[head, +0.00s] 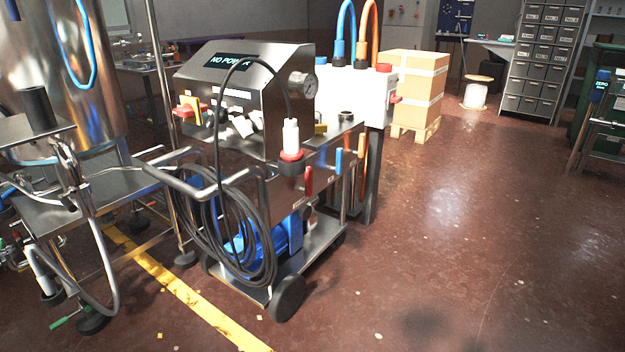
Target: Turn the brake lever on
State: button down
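No part is clearly marked as the brake lever, and I cannot tell which one it is. A steel machine with a "NO POWER" sign (229,60) stands on a wheeled cart (322,238) left of centre. A yellow and red handle (190,108) is on the machine's front. A dark wheel (288,298) is at the cart's near corner. A small green piece (63,320) sits low by the left stand's foot. My gripper is not in view.
A coiled black cable (262,245) hangs on the cart's near end. A steel stand (62,205) with a grey hose crowds the left. A yellow floor line (190,297) runs past the cart. Stacked boxes (412,90) stand behind. The floor (450,230) at right is clear.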

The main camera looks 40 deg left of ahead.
aim_at(307, 189)
jog(key=u, duration=0.6)
jog(key=i, duration=0.85)
jog(key=u, duration=0.8)
